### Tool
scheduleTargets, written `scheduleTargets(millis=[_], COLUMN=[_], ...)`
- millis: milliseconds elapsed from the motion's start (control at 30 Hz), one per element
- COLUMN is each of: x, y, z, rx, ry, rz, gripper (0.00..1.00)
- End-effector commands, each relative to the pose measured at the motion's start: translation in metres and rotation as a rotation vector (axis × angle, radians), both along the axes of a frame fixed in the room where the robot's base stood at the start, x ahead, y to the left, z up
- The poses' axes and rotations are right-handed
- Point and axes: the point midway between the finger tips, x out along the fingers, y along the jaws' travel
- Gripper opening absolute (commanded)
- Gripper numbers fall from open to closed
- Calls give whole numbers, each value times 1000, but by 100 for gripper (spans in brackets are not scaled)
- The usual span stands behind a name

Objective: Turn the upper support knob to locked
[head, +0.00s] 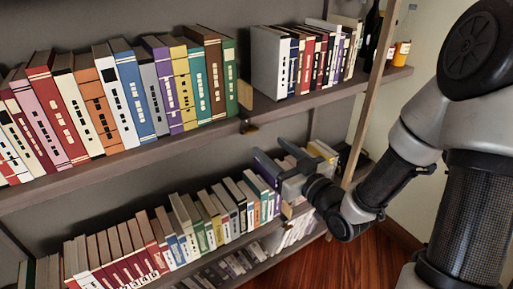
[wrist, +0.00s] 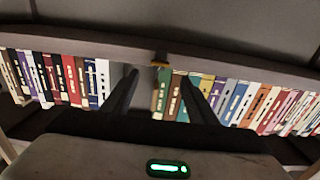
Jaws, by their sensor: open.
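A small dark knob with a brass-coloured part (head: 249,128) sits at the front edge of the upper shelf, below the gap between two groups of books. It also shows small in the wrist view, where the brass-coloured knob (wrist: 160,63) is at the shelf edge. Its turned position is too small to read. My gripper (head: 268,148) is open and empty, below and to the right of the knob in the head view. In the wrist view, its two dark fingers (wrist: 160,78) stand apart, with the knob between and beyond their tips. They appear apart from it.
The upper shelf (head: 150,158) carries rows of upright books on both sides of the knob. A lower shelf of books (head: 195,225) lies below my gripper. A wooden upright (head: 377,85) stands at the right, with bottles (head: 402,52) beyond it.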

Motion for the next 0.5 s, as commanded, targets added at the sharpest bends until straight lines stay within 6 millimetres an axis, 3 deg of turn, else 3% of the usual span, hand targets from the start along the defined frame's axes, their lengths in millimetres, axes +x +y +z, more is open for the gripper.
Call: scheduleTargets(millis=[300, 500], x=[50, 67], y=[35, 46], z=[2, 1], rx=[2, 1], ry=[0, 1], rz=[3, 2], gripper=[53, 53])
